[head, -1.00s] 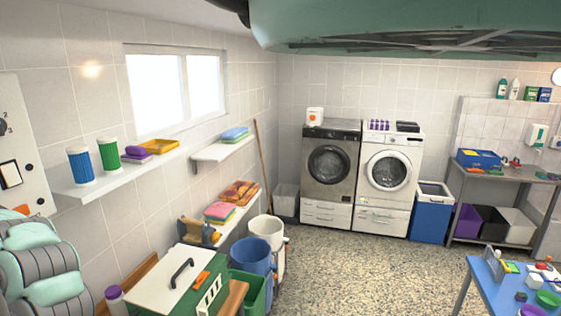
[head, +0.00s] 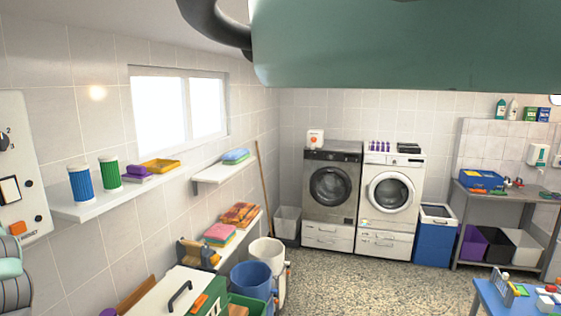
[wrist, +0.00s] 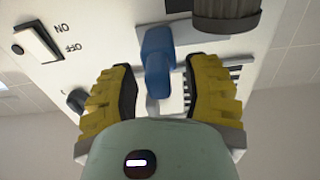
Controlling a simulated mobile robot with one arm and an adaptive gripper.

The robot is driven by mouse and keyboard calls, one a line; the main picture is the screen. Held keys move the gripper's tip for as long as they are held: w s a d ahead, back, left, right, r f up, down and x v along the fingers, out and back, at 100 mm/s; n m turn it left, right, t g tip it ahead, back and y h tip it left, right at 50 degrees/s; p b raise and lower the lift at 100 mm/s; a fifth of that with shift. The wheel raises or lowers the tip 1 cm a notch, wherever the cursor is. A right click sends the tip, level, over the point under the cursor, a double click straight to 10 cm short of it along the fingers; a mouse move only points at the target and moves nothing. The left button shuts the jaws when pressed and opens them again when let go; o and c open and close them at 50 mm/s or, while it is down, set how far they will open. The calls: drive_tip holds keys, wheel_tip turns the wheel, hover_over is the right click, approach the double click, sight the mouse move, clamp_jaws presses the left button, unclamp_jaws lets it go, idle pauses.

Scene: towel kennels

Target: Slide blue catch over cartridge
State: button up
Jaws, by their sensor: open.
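In the wrist view, a blue catch (wrist: 157,62) stands out from a grey mount on a white panel (wrist: 92,22). My gripper (wrist: 157,90) is open, with one yellow ribbed finger on each side of the catch's lower end. There are gaps between the fingers and the catch, and I cannot tell how deep it reaches between them. A pale plate with an opening (wrist: 172,104) lies behind the catch, partly hidden by my gripper. I cannot make out the cartridge for certain. My gripper does not show in the head view.
The panel carries an ON/OFF rocker switch (wrist: 37,40), a dark ribbed knob (wrist: 226,14) and a small black knob (wrist: 75,100). The head view shows a wall shelf (head: 110,198), a blue bucket (head: 252,282), washing machines (head: 332,188) and open speckled floor (head: 370,285).

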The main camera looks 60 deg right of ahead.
drive_tip(key=shift+w+a, duration=0.2)
drive_tip(key=shift+w, duration=0.2)
drive_tip(key=shift+o, duration=0.2)
drive_tip(key=shift+f, duration=0.1)
clamp_jaws()
